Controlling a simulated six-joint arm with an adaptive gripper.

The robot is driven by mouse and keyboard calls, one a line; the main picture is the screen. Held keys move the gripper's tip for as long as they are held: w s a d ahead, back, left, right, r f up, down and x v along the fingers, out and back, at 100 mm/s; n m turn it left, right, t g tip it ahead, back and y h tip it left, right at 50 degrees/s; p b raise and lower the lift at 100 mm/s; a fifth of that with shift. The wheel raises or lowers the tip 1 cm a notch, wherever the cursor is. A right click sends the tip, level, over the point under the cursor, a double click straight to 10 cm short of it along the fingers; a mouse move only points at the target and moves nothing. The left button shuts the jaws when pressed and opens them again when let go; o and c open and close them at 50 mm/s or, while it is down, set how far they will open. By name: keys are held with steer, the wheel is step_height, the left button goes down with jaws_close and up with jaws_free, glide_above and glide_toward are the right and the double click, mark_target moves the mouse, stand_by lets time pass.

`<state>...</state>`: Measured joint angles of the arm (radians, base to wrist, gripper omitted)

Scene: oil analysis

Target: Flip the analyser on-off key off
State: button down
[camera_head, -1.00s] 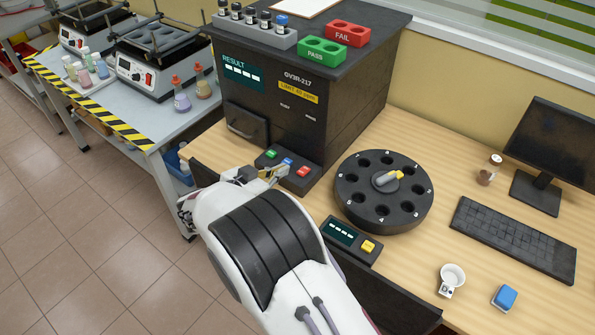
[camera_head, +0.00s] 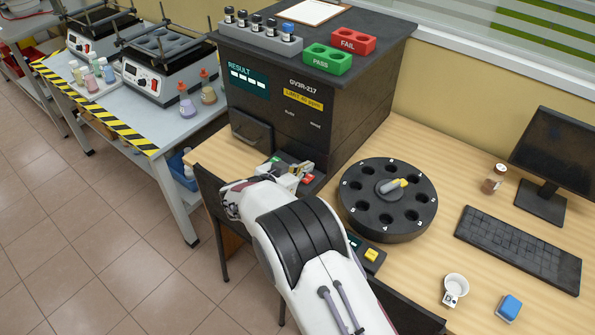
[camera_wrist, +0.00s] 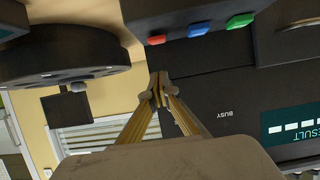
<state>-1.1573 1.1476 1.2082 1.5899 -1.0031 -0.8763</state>
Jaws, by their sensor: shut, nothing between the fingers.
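The analyser (camera_head: 262,118) is a large dark box with a teal RESULT display on its upper left front. Its small control ledge with green, blue and red buttons (camera_head: 307,179) sits low at the front; my gripper (camera_head: 303,169) is over it and hides part of it. The wrist view is turned over and shows the red, blue and green buttons (camera_wrist: 198,29) at the top. There my gripper (camera_wrist: 157,82) is shut and empty, in front of the dark analyser face, apart from the buttons. I cannot make out the on-off key in either view.
A black carousel (camera_head: 365,220) with numbered holes stands right of the ledge. A small panel with a yellow button (camera_head: 371,255) is partly behind my arm. Sample bottles and the green PASS (camera_head: 327,60) and red FAIL (camera_head: 353,39) holders are on top of the analyser.

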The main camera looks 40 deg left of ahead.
mark_target(303, 188)
steer(key=shift+s+f, duration=0.2)
steer(key=shift+f, duration=0.8)
steer(key=shift+s+f, duration=0.2)
steer(key=shift+f, duration=0.75)
steer(key=shift+s+f+t, duration=0.15)
steer(key=shift+f+t, duration=0.25)
steer(key=shift+f, duration=0.1)
steer(key=shift+r, duration=0.25)
steer(key=shift+r, duration=0.6)
steer(key=shift+r, duration=0.15)
